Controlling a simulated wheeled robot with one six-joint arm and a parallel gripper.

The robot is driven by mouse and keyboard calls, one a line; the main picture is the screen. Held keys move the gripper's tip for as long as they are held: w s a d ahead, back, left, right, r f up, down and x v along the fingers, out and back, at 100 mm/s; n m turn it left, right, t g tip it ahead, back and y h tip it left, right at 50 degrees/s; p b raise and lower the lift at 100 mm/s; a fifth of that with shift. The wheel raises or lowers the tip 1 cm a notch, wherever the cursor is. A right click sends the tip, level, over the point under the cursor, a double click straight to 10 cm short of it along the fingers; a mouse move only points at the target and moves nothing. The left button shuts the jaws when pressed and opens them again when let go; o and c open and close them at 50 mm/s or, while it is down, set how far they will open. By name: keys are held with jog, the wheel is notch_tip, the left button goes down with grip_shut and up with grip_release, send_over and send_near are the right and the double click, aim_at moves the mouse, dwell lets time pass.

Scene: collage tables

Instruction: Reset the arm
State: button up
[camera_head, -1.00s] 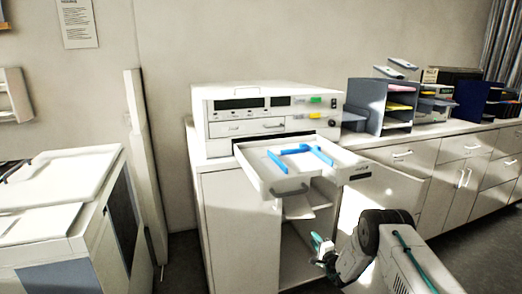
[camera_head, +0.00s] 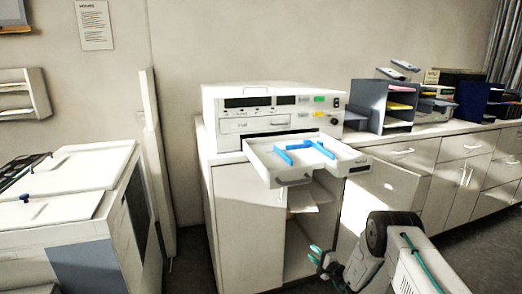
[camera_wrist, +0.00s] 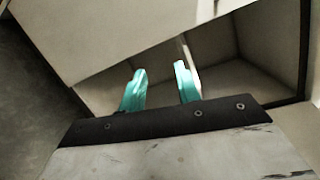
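My gripper (camera_head: 318,258) is at the lower right of the head view, low in front of the open cabinet (camera_head: 237,222) under the white machine. In the wrist view its two teal fingertips (camera_wrist: 160,88) stand apart with nothing between them. They point toward the cabinet's open interior (camera_wrist: 245,75). My arm is folded at the bottom right of the head view.
The white machine (camera_head: 222,103) on the cabinet has its tray (camera_head: 262,165) pulled out, with blue guides (camera_head: 318,147) in it. A grey file organizer (camera_head: 370,100) stands on the counter at right. A large white copier (camera_head: 75,225) is at left.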

jog(key=s+a+r+n+g+y, duration=0.2)
jog(key=s+a+r+n+g, duration=0.25)
jog(key=s+r+g, duration=0.55)
jog(key=s+a+r+n+g+y, duration=0.2)
jog(key=s+a+r+n+g, duration=0.3)
jog(key=s+r, duration=0.9)
jog(key=s+d+r+n+h, duration=0.1)
jog(key=s+d+r+h, duration=0.3)
jog(key=s+r, duration=0.4)
jog(key=s+d+r+n+t+h, duration=0.1)
jog(key=s+d+r+h, duration=0.3)
jog(key=s+r, duration=0.5)
jog(key=s+d+r+n+h, duration=0.3)
jog(key=s+r, duration=0.5)
jog(key=s, duration=1.1)
jog(key=shift+s+d+r+t+h, duration=0.15)
jog(key=shift+d+r+t+h, duration=0.2)
jog(key=shift+d+h, duration=0.45)
